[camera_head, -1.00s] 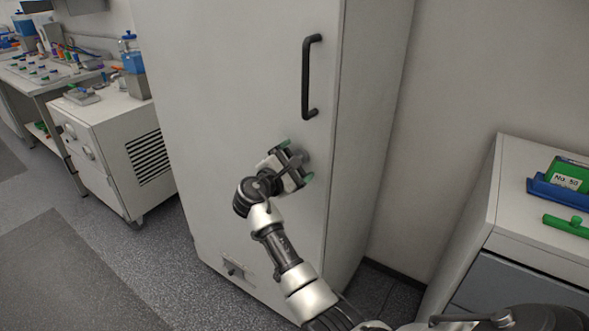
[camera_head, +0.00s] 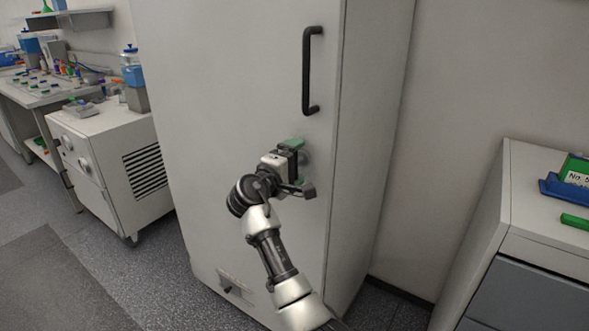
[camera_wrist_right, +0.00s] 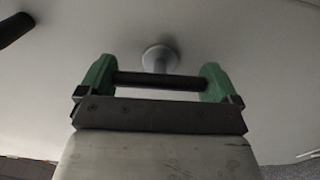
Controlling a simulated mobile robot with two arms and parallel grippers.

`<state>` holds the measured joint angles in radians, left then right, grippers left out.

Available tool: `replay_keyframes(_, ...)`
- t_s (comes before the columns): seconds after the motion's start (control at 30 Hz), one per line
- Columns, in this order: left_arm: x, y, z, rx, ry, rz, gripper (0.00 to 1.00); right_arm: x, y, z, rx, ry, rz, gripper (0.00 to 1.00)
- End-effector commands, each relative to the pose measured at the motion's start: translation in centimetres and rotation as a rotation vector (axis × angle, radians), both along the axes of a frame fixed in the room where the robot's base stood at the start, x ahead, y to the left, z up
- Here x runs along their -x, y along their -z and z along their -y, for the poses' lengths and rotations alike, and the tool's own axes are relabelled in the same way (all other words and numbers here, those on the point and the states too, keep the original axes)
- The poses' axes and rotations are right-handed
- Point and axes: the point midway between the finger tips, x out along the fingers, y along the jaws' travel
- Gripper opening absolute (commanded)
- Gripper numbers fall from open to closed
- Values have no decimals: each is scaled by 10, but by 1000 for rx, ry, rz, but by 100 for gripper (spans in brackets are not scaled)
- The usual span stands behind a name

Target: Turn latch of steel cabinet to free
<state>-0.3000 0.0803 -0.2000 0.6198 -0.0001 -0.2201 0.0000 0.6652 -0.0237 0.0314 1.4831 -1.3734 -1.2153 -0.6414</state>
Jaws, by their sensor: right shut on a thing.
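The tall pale steel cabinet (camera_head: 240,70) fills the middle of the head view, its door closed. Its latch shows in the right wrist view as a dark bar (camera_wrist_right: 160,81) in front of a round grey mount (camera_wrist_right: 160,57) on the door. My right gripper (camera_head: 294,162) is at the door below the handle. In the right wrist view its green fingertips (camera_wrist_right: 158,82) are at the two ends of the bar, shut on it. In the head view the gripper mostly hides the latch. My left gripper is not in view.
A black vertical handle (camera_head: 309,70) is on the door above my right gripper. A small plate with a dark knob (camera_head: 230,287) is low on the door. A drawer unit (camera_head: 525,250) stands at right, and a white wheeled cabinet (camera_head: 100,150) at left.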

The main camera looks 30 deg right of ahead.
Motion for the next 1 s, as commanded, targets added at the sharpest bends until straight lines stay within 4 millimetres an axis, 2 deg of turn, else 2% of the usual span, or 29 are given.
replay_keyframes(0.6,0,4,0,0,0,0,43,0,1,0,-18,1,36,70)
replay_keyframes(0.63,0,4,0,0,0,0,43,0,1,0,-19,1,35,98)
replay_keyframes(0.87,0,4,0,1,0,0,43,0,1,0,-16,0,34,100)
replay_keyframes(1.0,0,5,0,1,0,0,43,4,1,-9,-16,0,34,100)
